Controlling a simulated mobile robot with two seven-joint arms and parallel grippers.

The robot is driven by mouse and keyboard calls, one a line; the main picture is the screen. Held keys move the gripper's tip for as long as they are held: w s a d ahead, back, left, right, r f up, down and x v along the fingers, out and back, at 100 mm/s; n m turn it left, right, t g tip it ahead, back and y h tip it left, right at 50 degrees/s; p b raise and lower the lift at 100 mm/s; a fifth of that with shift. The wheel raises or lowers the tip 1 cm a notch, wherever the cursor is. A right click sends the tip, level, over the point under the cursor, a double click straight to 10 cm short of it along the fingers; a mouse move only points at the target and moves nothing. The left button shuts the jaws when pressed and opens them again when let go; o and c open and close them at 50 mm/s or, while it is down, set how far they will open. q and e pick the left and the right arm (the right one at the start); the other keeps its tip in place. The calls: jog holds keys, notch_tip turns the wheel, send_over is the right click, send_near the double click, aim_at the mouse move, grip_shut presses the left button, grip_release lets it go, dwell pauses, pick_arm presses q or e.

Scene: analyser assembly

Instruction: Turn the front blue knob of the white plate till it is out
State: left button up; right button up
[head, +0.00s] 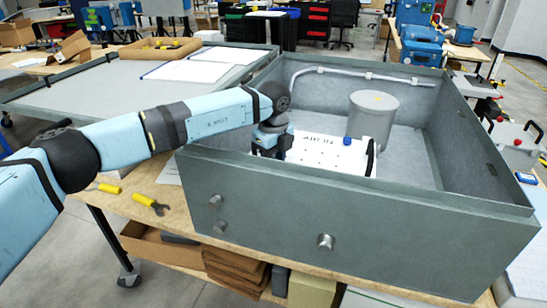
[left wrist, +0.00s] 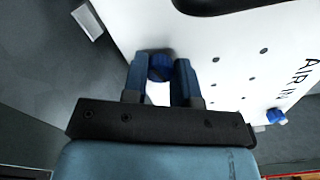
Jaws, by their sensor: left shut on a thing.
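The white plate (head: 322,157) with printed text and small dark holes lies inside the grey open case. My left gripper (head: 270,143) reaches over the case wall to the plate's left end. In the left wrist view, the fingers of my left gripper (left wrist: 161,76) are shut on a blue knob (left wrist: 159,66) at the plate's edge. In the head view this knob is hidden by the gripper. A second blue knob (head: 347,141) stands free at the plate's right part; it also shows in the left wrist view (left wrist: 276,116). My right gripper is in neither view.
The case's front wall (head: 340,215) stands between my arm's base side and the plate. A grey cylinder (head: 373,118) stands behind the plate. A white pipe (head: 350,75) runs along the back wall. Yellow-handled tools (head: 150,205) lie on the wooden bench left of the case.

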pick_arm(q)
jog(key=n+p, duration=0.1)
jog(key=n, duration=0.5)
jog(key=shift+s+f, duration=0.1)
jog(key=shift+f, duration=0.05)
jog(key=n, duration=0.3)
jog(key=shift+n+p, duration=0.4)
jog(key=shift+f+n+p, duration=0.15)
jog(key=shift+n+p, duration=0.2)
jog(key=shift+n, duration=1.05)
jog(key=o, duration=0.9)
jog(key=shift+o, duration=0.2)
jog(key=shift+r, duration=0.65)
notch_tip(320, 180, up, 13)
jog(key=shift+f, duration=0.15)
